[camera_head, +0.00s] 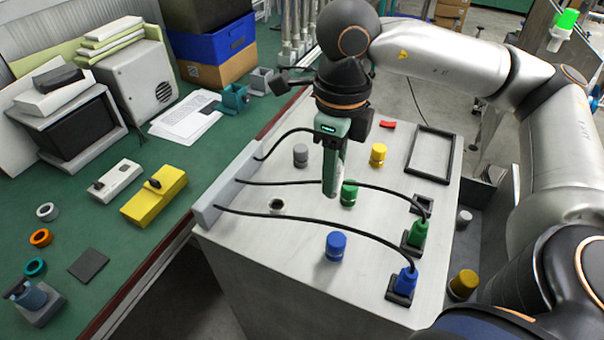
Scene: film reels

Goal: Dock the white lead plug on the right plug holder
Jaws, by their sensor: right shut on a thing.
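My right gripper (331,190) is above the middle of the grey bench top, fingers pointing down, seen edge-on. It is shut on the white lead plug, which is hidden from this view. A black lead (283,140) runs from the grey lead block (228,185) up to the gripper. An empty black plug holder (427,202) is at the bench's right side. In front of it, a green plug (418,232) and a blue plug (407,278) sit in similar black holders, each on its own lead. My left gripper is not in view.
Grey (301,155), yellow (378,154), green (349,193) and blue (336,245) round knobs stand on the bench near the gripper. A black frame (429,153) lies at the back right. Two leads cross the top. The front left of the bench top is clear.

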